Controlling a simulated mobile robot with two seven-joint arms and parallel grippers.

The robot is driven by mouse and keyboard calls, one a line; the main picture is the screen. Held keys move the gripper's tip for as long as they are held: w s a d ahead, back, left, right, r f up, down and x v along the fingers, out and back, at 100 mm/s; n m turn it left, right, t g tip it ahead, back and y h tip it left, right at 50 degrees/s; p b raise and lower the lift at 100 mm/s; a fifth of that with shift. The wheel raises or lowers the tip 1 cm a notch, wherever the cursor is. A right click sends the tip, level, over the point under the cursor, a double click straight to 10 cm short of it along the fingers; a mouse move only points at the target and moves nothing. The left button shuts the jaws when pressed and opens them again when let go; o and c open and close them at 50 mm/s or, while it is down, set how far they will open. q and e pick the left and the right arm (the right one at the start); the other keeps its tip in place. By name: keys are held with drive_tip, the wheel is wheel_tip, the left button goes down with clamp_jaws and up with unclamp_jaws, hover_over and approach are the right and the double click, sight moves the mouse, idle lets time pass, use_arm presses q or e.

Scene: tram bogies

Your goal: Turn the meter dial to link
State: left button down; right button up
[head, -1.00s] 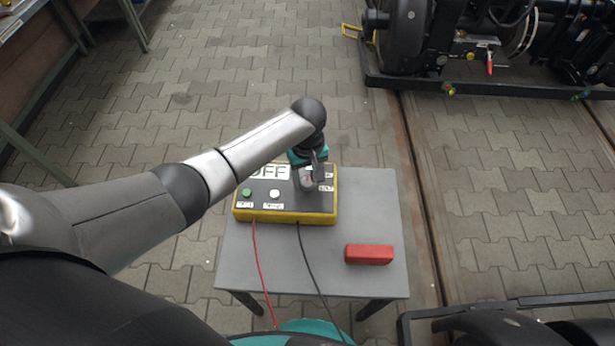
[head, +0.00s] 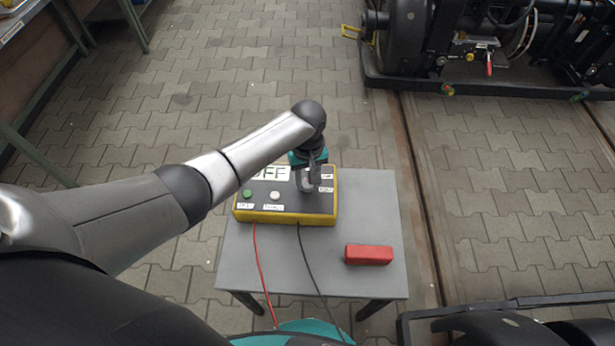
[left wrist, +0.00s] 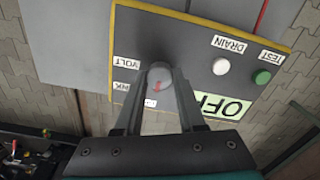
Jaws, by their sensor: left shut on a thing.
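The yellow-edged meter (head: 286,216) lies on a small grey table in the head view. Its display (left wrist: 222,108) reads OFF, partly hidden by my gripper. The dial (left wrist: 159,79) is a grey knob with a red mark, and labels VOLT and one ending in NK, partly covered, stand beside it in the left wrist view. A green TEST button (head: 247,193) and a white DRAIN button (head: 275,195) are on the meter's left side. My left gripper (head: 307,184) reaches down from above and is shut on the dial. My right gripper is not in view.
A red block (head: 369,254) lies on the grey table (head: 365,205) to the right of the meter. A red lead (head: 262,270) and a black lead (head: 312,268) run from the meter over the table's front edge. Dark bogie machinery (head: 450,50) stands at the back right.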

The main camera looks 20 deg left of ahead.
use_arm(q)
drive_tip(key=m+p, duration=0.2)
drive_tip(key=m, duration=0.1)
drive_tip(key=shift+r, duration=0.1)
drive_tip(key=shift+m+p, duration=0.5)
drive_tip(key=shift+m, duration=0.7)
drive_tip(key=shift+m+p, duration=0.3)
drive_tip(key=shift+m, duration=0.9)
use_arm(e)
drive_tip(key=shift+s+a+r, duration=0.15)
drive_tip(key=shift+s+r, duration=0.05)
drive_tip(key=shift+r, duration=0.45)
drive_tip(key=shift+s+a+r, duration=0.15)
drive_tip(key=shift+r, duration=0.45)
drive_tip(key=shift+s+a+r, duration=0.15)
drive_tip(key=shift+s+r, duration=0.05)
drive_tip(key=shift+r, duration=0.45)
use_arm(q)
drive_tip(key=c, duration=0.5)
unclamp_jaws()
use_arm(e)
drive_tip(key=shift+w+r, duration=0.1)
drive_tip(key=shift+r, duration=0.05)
